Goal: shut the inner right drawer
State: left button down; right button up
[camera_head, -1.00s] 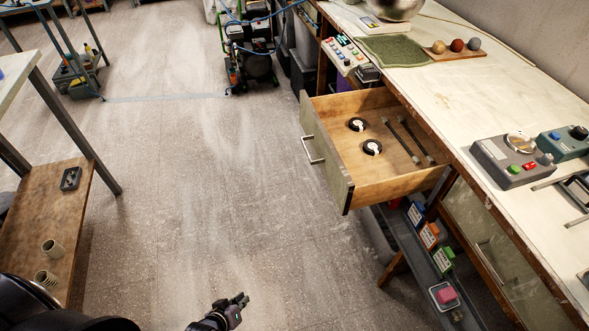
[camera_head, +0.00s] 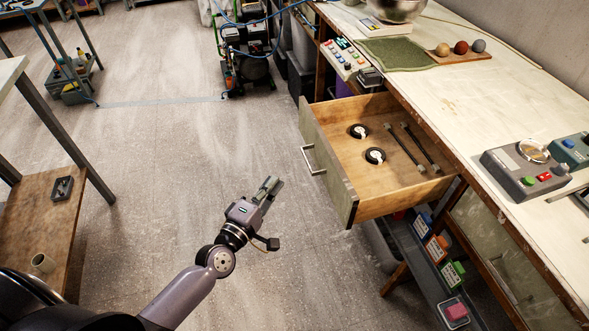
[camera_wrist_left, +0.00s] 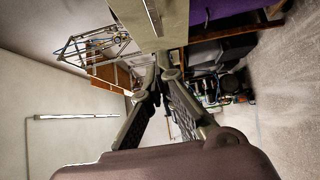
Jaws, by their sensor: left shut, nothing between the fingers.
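The open drawer (camera_head: 345,195) sticks out from the workbench, with a grey-green front and a metal bar handle (camera_head: 312,158). Inside lie two black round parts with white centres (camera_head: 375,155) and two dark rods (camera_head: 405,148). My left gripper (camera_head: 270,186) is shut and empty, to the left of the drawer front and apart from it. In the left wrist view, the gripper's fingers (camera_wrist_left: 158,75) point toward a pale panel with a bar handle at the top, which looks like the drawer front. My right gripper is in no view.
The workbench top (camera_head: 480,110) holds a green mat (camera_head: 400,53), a board with three balls (camera_head: 460,50) and a control box (camera_head: 525,165). A lower shelf with small coloured boxes (camera_head: 436,247) is beneath the drawer. A wooden low shelf (camera_head: 40,225) stands left. Floor between is clear.

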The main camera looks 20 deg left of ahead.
pick_arm(q)
jog(key=w+d+p, duration=0.1)
jog(key=w+d, duration=0.3)
jog(key=w, duration=0.2)
jog(key=shift+f, duration=0.1)
jog(key=shift+d, duration=0.1)
